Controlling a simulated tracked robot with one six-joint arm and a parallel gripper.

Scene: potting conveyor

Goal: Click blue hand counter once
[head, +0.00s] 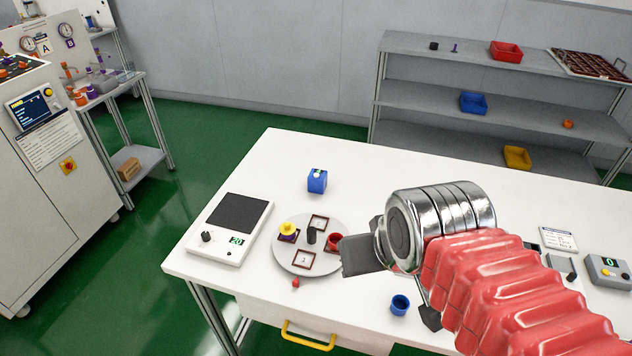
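A small blue box (317,182), which looks like the blue hand counter, stands on the white table behind the round plate. Its top carries a small pale and green detail, too small to read. My gripper (388,289) is over the table, to the right of and nearer than the blue box, and apart from it. One dark finger points left beside the round plate and the other points down near a blue cup (400,305). The fingers are spread, with nothing seen between them.
A round plate (286,260) holds framed squares, a yellow item and a red cup (335,241). A white scale (229,230) reading 20 stands left of it. A grey device (608,271) with a green display is at right. Table around the blue box is clear.

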